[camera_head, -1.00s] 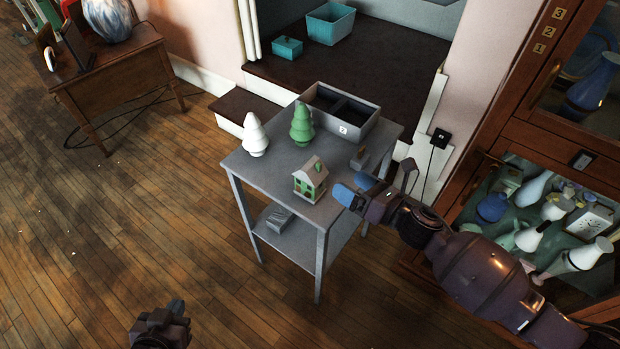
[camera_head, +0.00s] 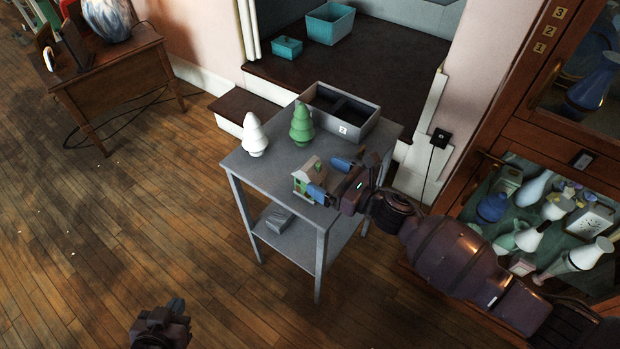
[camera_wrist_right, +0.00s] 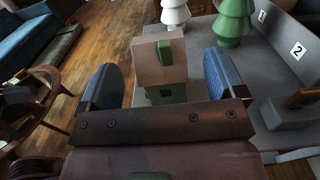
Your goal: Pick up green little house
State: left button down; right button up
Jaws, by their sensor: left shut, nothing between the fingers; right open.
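The green little house (camera_head: 304,182), with a pale grey-brown roof, stands upright near the front right of the grey table (camera_head: 258,178). In the right wrist view the house (camera_wrist_right: 160,58) lies ahead between the blue fingers of my right gripper (camera_wrist_right: 161,80). In the head view my right gripper (camera_head: 328,178) reaches the house from the right and hides part of it. It is open, with a finger on each side and gaps to the house in the wrist view. My left gripper (camera_head: 168,318) is low over the floor, shut and empty, away from the table.
A green tree (camera_head: 301,125) and a white tree (camera_head: 254,136) stand behind the house. A grey divided box (camera_head: 358,130) is at the table's back. A small grey block with a wooden handle (camera_wrist_right: 288,110) lies right of the house. A glass cabinet (camera_head: 530,145) stands at right.

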aim_at(314, 166)
jog(key=x, duration=0.5)
pick_arm(q)
jog(key=shift+s+f, duration=0.15)
jog(key=shift+s, duration=0.05)
